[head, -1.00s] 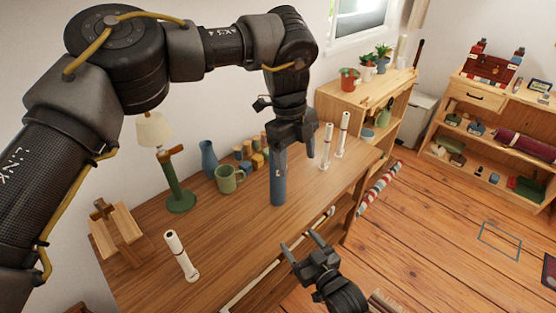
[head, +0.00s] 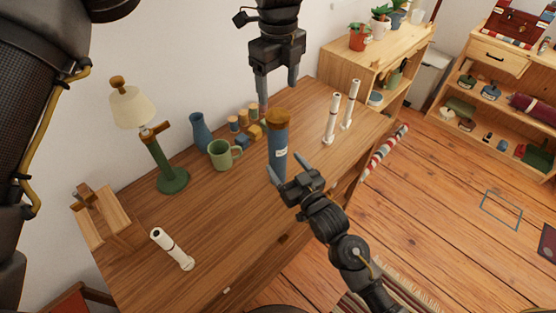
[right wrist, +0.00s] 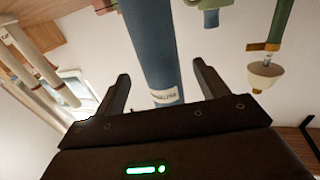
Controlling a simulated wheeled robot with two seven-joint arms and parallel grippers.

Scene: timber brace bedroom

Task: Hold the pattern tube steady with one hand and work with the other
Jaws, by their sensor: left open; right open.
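The blue pattern tube (head: 279,140) stands upright on the wooden table, with a brown cap (head: 278,117) on top and a pale label. In the right wrist view the tube (right wrist: 150,45) rises between my right fingers. My right gripper (head: 287,166) is open, its fingers on either side of the tube's lower part; I cannot tell whether they touch it. The tube's foot is partly hidden by the right gripper.
A green mug (head: 222,155), blue vase (head: 201,132), several small spools and a lamp (head: 167,170) stand left of the tube. A wooden stand (head: 105,220) is at the left.

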